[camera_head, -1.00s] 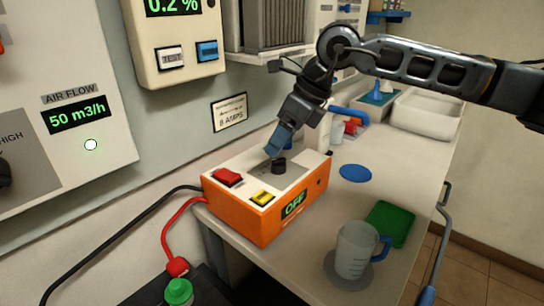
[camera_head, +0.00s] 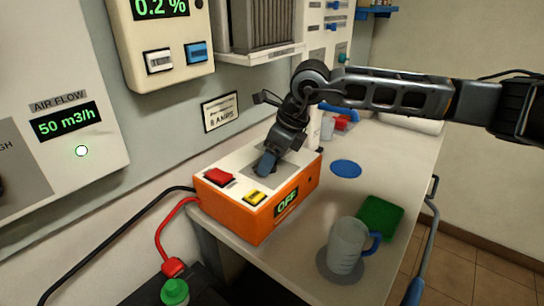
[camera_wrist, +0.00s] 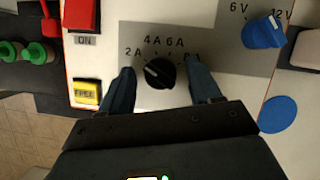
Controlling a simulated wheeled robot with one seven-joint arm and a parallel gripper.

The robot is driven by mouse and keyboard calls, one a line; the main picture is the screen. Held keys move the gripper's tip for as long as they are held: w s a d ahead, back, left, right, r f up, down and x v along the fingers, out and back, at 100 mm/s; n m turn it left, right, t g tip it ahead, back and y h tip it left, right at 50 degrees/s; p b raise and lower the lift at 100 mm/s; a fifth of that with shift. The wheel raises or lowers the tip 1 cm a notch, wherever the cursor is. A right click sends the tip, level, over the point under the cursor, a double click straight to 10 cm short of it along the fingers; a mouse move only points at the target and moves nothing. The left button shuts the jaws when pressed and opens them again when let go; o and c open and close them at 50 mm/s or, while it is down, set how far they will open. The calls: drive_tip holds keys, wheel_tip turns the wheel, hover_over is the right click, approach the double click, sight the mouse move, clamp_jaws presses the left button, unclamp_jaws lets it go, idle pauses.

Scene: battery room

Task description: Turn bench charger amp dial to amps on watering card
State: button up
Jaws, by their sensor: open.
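The orange bench charger (camera_head: 235,213) stands at the bench's left end, its display reading OFF. Its black amp dial (camera_wrist: 160,74) shows in the wrist view, with 2A, 4A, 6A and a partly hidden 8A around it. Its white mark points up and left, towards the 2A side. My gripper (camera_wrist: 162,72) is open, with one finger on each side of the dial; I cannot tell if either touches it. In the head view my gripper (camera_head: 266,163) hides the dial. The watering card (camera_head: 220,112) on the wall reads 8 AMPS.
A red switch (camera_wrist: 82,14), a yellow button (camera_wrist: 86,93) and a blue voltage knob (camera_wrist: 263,33) share the charger's top. A jug (camera_head: 346,246), a green pad (camera_head: 380,217) and a blue disc (camera_head: 346,169) are on the bench.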

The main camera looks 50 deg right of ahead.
drive_tip(key=c, duration=1)
